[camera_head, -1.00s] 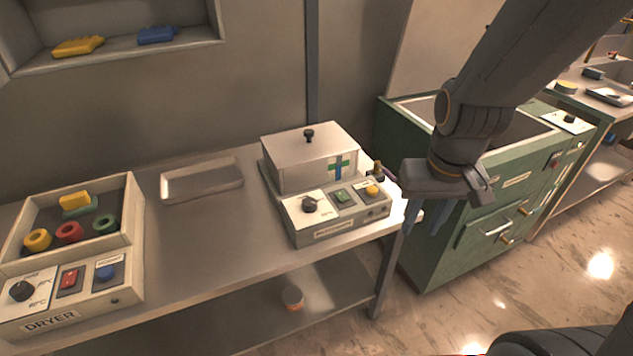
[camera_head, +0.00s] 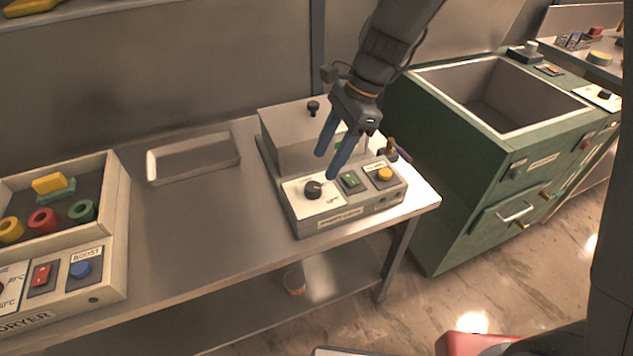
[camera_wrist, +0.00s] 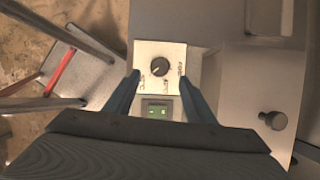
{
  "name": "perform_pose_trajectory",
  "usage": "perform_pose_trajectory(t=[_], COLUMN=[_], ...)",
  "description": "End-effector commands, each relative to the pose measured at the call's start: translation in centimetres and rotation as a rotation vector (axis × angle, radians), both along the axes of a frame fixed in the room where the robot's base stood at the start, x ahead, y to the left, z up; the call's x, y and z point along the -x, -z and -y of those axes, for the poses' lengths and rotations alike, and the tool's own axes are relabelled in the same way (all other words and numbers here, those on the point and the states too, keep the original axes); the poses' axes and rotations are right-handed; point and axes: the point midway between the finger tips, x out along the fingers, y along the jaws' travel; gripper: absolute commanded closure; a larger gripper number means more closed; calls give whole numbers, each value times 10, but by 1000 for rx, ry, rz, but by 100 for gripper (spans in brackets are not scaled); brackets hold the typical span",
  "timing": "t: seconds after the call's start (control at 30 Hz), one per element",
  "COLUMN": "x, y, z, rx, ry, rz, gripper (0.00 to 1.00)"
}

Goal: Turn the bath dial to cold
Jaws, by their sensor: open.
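A round black dial (camera_head: 313,189) sits on a white plate at the front left of the grey control box (camera_head: 345,215). It also shows in the wrist view (camera_wrist: 160,67), with its pointer mark aimed to the lower left. The plate's print is too small to read surely. My gripper (camera_head: 327,167) is open and empty, with blue fingers pointing down above the dial. In the wrist view the fingertips (camera_wrist: 159,82) lie either side of the dial's lower plate, apart from the dial. Another black dial (camera_head: 605,95) sits on the green basin cabinet. I cannot tell which is the bath's.
A lidded box (camera_head: 290,130) with a black knob stands behind. An empty tray (camera_head: 195,160) and the dryer (camera_head: 110,270) lie left. The green cabinet (camera_head: 470,200) stands right.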

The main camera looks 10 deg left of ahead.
Motion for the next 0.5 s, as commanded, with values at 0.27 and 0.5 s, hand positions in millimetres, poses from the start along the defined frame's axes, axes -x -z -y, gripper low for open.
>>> perform_pose_trajectory(t=[0.27,0.5], x=[7,12], y=[34,62], z=[-13,-23], rx=[2,1], ry=[8,8], rz=[-10,-7], gripper=[50,50])
